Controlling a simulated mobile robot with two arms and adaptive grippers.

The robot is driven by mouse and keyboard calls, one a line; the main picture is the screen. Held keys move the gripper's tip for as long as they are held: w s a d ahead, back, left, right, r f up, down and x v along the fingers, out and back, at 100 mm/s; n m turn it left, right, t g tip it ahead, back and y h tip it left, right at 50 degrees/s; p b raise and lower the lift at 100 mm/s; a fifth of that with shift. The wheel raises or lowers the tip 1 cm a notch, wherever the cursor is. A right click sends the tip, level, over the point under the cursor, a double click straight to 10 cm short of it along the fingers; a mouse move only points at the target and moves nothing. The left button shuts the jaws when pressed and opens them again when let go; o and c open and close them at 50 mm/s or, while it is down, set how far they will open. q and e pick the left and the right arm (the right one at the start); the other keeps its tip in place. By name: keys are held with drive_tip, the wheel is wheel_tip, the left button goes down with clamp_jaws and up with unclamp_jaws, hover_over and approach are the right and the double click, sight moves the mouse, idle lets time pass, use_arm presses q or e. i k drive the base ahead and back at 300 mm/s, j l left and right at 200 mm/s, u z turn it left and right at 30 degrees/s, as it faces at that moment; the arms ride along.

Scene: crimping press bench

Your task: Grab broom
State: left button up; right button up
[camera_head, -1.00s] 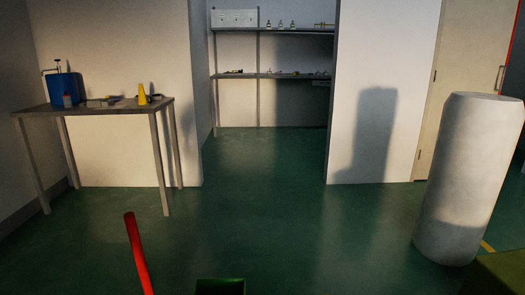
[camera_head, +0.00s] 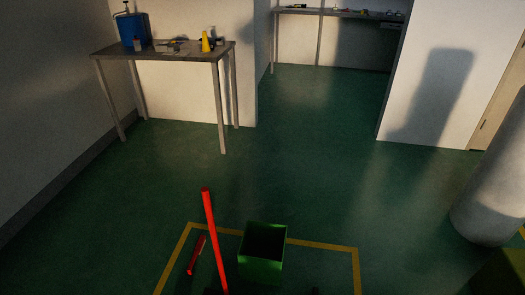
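A long red stick (camera_head: 214,240), which looks like the broom's handle, rises from the bottom edge, tilted slightly left. Its lower end is dark and cut off by the frame, so I cannot see a brush head clearly. A shorter red bar (camera_head: 197,255) is just left of it; I cannot tell what it belongs to. Neither of my grippers is in view.
A green open bin (camera_head: 262,262) stands right of the red stick, inside a yellow floor outline (camera_head: 325,246). A table (camera_head: 165,52) with a blue container (camera_head: 132,32) is at the upper left. A pale column (camera_head: 490,185) stands at right. The middle floor is clear.

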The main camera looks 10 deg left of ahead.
sight(205, 191)
drive_tip(key=u, duration=0.85)
